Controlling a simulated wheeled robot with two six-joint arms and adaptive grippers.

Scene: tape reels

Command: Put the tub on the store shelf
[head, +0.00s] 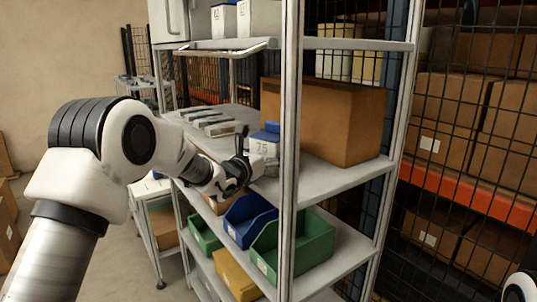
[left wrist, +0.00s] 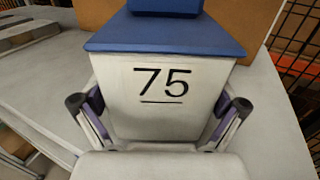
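The tub (head: 264,149) is off-white with a blue lid and the number 75 on its front. In the left wrist view the tub (left wrist: 150,110) fills the middle. My left gripper (left wrist: 160,105) has one finger on each side of it, with the purple pads against its side walls. My left gripper also shows in the head view (head: 245,160) at the tub's near left side. Whether the tub's base touches the shelf is hidden. My right gripper is out of view.
A large brown carton (head: 325,115) stands behind the tub. Flat grey items (head: 215,122) lie farther left on the shelf. Green (head: 310,243) and blue (head: 248,218) bins sit on the shelf below. The upright post (head: 290,120) stands close by the tub. The shelf's right front is bare.

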